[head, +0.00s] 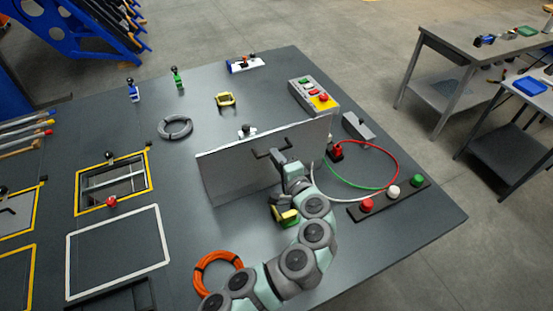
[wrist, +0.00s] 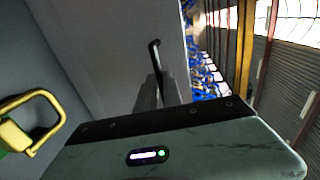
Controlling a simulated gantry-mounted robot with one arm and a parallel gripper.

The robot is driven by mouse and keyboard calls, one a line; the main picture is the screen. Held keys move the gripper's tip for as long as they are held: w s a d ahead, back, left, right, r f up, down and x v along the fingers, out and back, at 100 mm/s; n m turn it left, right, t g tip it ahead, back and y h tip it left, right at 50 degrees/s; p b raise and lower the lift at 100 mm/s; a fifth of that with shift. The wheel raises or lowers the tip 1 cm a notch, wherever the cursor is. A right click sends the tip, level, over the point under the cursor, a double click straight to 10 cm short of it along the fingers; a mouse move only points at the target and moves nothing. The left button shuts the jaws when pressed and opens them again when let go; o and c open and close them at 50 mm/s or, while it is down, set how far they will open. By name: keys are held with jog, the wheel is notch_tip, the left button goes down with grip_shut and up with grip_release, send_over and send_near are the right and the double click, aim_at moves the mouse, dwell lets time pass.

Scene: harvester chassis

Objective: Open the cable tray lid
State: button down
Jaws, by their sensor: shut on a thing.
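The cable tray lid (head: 235,175) is a broad grey panel standing steeply up from the bench in the head view. A dark bar handle (head: 262,154) sits on its face near the top edge. My gripper (head: 278,159) is at that handle and shut on it. In the wrist view the lid (wrist: 100,50) fills the upper middle, and the handle (wrist: 154,46) rises from between my gripper fingers (wrist: 158,88).
A yellow-handled part (head: 286,216) lies close beside my arm; it also shows in the wrist view (wrist: 40,110). An orange cable coil (head: 217,268) lies in front. Red, green and white cables (head: 385,150) and a button strip (head: 390,197) are on the right. A grey ring (head: 175,127) lies left.

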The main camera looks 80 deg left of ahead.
jog(key=shift+d, duration=0.1)
dwell(0.3)
jog(key=c, duration=1.5)
grip_release()
jog(key=v, duration=1)
jog(key=shift+d, duration=0.35)
jog(key=shift+w, duration=0.1)
